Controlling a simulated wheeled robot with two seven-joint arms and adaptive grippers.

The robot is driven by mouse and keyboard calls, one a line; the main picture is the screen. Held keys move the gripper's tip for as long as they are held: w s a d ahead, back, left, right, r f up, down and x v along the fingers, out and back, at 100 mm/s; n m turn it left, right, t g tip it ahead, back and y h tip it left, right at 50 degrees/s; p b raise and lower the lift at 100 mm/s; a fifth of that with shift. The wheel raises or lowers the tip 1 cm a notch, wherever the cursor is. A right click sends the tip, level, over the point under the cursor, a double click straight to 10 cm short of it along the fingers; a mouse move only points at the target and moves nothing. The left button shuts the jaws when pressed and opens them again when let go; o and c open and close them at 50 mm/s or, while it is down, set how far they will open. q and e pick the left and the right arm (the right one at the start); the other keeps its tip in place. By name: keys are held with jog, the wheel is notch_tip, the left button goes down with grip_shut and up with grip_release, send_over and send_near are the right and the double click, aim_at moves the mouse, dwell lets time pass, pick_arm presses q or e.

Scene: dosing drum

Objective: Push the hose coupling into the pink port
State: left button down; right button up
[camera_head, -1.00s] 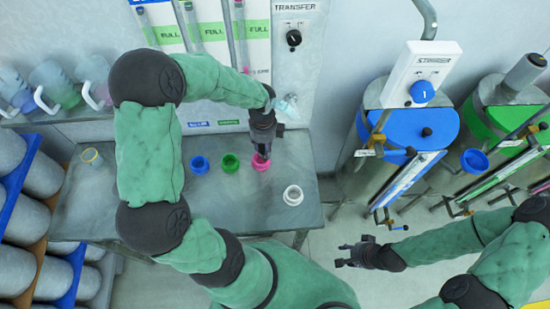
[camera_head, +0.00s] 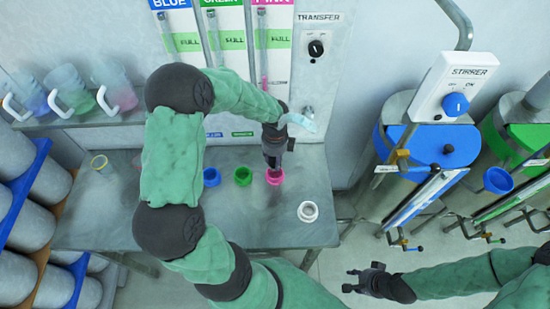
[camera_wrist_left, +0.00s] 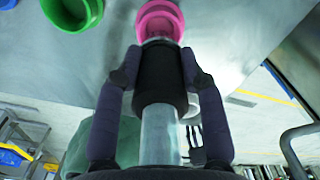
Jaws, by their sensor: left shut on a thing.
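The pink port (camera_head: 275,178) is a short ring on the grey bench, at the right end of a row with a blue and a green one. My left gripper (camera_head: 274,160) is right above it, pointing down. In the left wrist view its fingers (camera_wrist_left: 161,78) are shut on the hose coupling (camera_wrist_left: 160,92), a black collar on a grey tube. The coupling's pale nose meets the mouth of the pink port (camera_wrist_left: 162,12); how deep it sits cannot be told. My right gripper (camera_head: 354,281) is open and empty, low in front of the bench.
The blue port (camera_head: 211,177) and green port (camera_head: 243,176) stand left of the pink one. A white ring (camera_head: 308,212) sits at the bench's right front. The stirrer box (camera_head: 454,88) and drums stand right.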

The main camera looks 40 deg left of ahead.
pick_arm(q)
jog(key=shift+f, duration=0.65)
dwell(0.8)
jog(key=shift+f, duration=0.1)
dwell(0.4)
jog(key=shift+f+b, duration=0.4)
jog(key=shift+f, duration=0.05)
jog(key=shift+f, duration=0.25)
jog(key=shift+f+b, duration=0.6)
jog(key=shift+f, duration=0.15)
jog(key=shift+f, duration=0.15)
jog(key=c, duration=0.7)
grip_release()
